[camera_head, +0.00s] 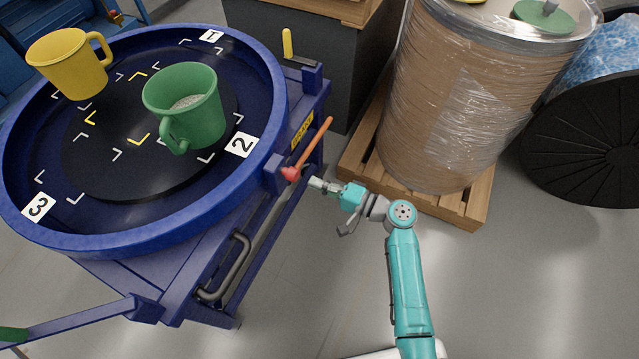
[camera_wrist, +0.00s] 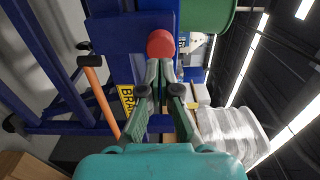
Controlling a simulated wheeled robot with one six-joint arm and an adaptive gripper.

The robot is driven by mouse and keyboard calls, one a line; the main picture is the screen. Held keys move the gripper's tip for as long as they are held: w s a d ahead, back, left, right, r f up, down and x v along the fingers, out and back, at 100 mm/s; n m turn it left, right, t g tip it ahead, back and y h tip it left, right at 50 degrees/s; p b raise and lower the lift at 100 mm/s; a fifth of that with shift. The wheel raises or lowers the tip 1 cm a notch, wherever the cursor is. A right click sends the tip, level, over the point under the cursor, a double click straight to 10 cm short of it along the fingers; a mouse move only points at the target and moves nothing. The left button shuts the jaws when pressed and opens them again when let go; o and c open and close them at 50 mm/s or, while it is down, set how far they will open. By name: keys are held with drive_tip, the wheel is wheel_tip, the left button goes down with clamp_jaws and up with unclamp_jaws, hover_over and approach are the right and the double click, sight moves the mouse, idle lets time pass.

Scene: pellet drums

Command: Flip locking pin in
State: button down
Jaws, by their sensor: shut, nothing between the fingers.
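A red knob (camera_head: 290,174), which looks like the locking pin's handle, sits at the near right rim of the blue turntable (camera_head: 130,244). In the wrist view the red knob (camera_wrist: 160,43) is straight ahead of my fingertips. My gripper (camera_head: 314,183) is just right of the knob, its fingers shut and empty. In the wrist view my fingertips (camera_wrist: 160,70) are together just below the knob; I cannot tell whether they touch it. The pin's shaft is hidden.
An orange brake lever (camera_head: 316,143) rises close beside the knob; it also shows in the wrist view (camera_wrist: 96,95). A green mug (camera_head: 203,112) and yellow mug (camera_head: 66,62) stand on the turntable. A wrapped drum (camera_head: 430,100) on a pallet (camera_head: 455,207) stands right. Floor below is clear.

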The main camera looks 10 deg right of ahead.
drive_tip(key=v, duration=1)
drive_tip(key=shift+d, duration=0.25)
drive_tip(key=shift+s, duration=0.1)
drive_tip(key=s+a+f+m+h, duration=0.2)
drive_tip(key=s+f+h, duration=0.7)
drive_tip(key=s+f, duration=0.45)
drive_tip(key=s+d+r+n+h, duration=0.25)
drive_tip(key=s+r+h, duration=0.2)
drive_tip(key=s, duration=0.75)
drive_tip(key=s+d+r+n+t, duration=0.1)
drive_tip(key=s+r+n+t, duration=0.1)
drive_tip(key=r, duration=0.7)
drive_tip(key=s+d+r+n+t+h, duration=0.1)
drive_tip(key=s+r+n+t, duration=0.1)
drive_tip(key=s+r+n, duration=0.2)
drive_tip(key=s+r, duration=0.3)
drive_tip(key=r, duration=0.3)
drive_tip(key=shift+s+n, duration=0.3)
drive_tip(key=shift+n, duration=0.05)
